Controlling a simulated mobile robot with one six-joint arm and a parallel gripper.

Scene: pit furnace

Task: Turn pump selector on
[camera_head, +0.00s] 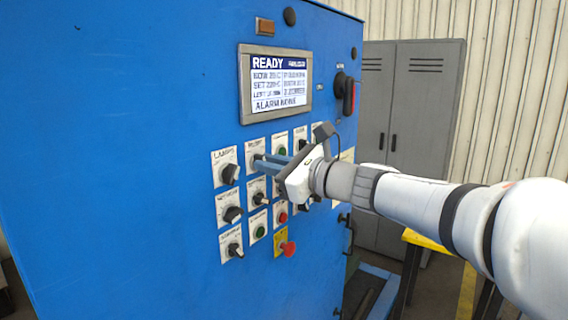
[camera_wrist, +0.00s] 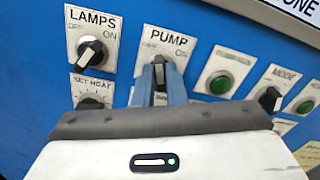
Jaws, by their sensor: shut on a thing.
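The pump selector (camera_wrist: 159,63) is a dark knob on a white plate marked PUMP, with ON printed at its upper right, in the wrist view. In the head view its plate (camera_head: 256,146) is in the top row of the blue panel. My gripper (camera_head: 262,161) reaches the panel from the right. Its two blue fingers (camera_wrist: 159,76) are shut on the pump selector, one on each side. The fingers hide most of the knob, so I cannot tell exactly which way it points.
The lamps selector (camera_wrist: 92,50) is left of the pump selector, with the set heat knob (camera_wrist: 90,102) below it. A green button (camera_wrist: 221,83) is on the right. The screen (camera_head: 280,83) above reads READY. A red mushroom button (camera_head: 288,248) sticks out below.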

